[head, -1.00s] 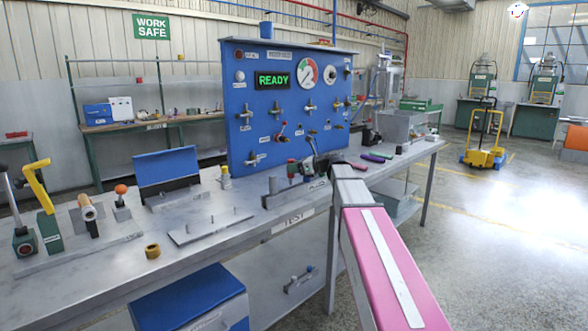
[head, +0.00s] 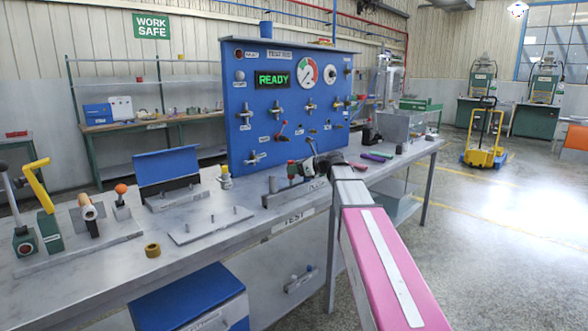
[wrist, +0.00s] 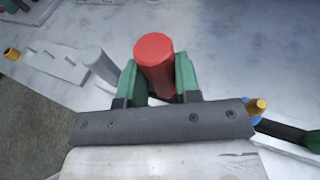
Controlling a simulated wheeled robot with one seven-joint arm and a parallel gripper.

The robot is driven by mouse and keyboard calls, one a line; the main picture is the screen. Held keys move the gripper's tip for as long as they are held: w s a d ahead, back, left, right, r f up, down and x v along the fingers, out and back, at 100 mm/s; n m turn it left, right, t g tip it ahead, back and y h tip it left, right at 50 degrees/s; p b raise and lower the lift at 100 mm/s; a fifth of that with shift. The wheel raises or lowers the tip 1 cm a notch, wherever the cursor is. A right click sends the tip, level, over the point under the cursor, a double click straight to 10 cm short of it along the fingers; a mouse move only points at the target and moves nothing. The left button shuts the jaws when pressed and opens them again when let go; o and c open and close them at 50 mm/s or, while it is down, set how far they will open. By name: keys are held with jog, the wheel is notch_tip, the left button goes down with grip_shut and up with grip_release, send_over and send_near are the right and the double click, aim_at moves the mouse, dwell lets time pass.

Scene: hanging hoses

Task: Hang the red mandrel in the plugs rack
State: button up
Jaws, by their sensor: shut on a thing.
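The red mandrel (wrist: 155,64) stands between the two green fingers of my gripper (wrist: 157,78) in the wrist view, its round end towards the camera. My gripper is shut on it. In the head view my gripper (head: 303,168) is over the bench in front of the blue panel, with a small red part of the mandrel (head: 291,170) showing. The plugs rack (head: 290,194) is a long grey strip under my gripper, with a grey upright post (head: 272,184) at its left end. My arm hides much of the rack. I cannot tell whether the mandrel touches it.
The blue test panel (head: 280,130) with valves stands just behind. A flat plate with pegs (head: 210,225) and a brass ring (head: 152,250) lie to the left. Pink and green hose handles (head: 376,155) lie to the right.

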jog(key=shift+f, duration=1.7)
jog(key=o, duration=1.1)
jog(key=v, duration=1.1)
jog(key=shift+w, duration=0.1)
